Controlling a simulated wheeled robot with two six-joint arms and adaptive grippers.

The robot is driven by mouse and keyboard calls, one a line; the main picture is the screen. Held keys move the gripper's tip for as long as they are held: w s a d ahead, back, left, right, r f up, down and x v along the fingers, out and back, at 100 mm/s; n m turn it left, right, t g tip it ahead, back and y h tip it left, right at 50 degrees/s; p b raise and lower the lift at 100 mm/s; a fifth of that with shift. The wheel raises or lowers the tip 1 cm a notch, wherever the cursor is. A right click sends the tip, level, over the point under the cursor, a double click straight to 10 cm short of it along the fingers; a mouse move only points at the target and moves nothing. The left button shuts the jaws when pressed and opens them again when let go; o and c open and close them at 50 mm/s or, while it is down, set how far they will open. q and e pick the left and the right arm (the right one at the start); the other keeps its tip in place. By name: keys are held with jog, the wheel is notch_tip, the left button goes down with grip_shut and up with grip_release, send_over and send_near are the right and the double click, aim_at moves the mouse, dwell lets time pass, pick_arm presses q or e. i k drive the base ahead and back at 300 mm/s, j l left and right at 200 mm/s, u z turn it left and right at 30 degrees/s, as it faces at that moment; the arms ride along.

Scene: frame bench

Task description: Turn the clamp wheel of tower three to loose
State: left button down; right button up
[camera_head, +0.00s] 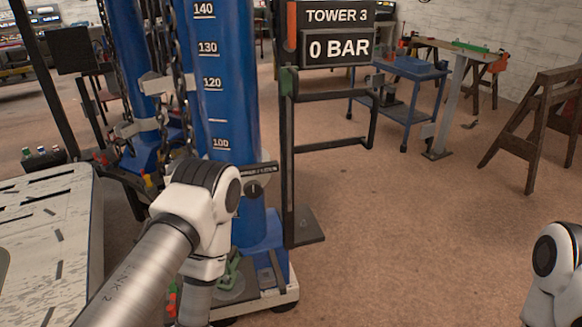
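Tower three is a blue column (222,95) with white height marks from 100 to 140, standing in the left middle. Its sign (337,16) reads "TOWER 3", and the display (338,48) below reads "0 BAR". A dark labelled bracket with a small round part (253,189) sits low on the column; I cannot tell whether this is the clamp wheel. My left arm covers part of the column's lower left side. Its elbow is in front of the column and its forearm runs down out of the picture. Only a joint of my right arm shows at the right edge. Neither gripper shows.
A pale slotted table (48,240) stands at the left. Chains (177,75) hang beside the column. A dark upright frame (288,160) stands just right of it. A blue cart (408,68) and a wooden trestle (540,120) are farther back. The brown floor at right is clear.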

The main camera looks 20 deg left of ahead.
aim_at(253, 189)
jog(key=u, duration=0.8)
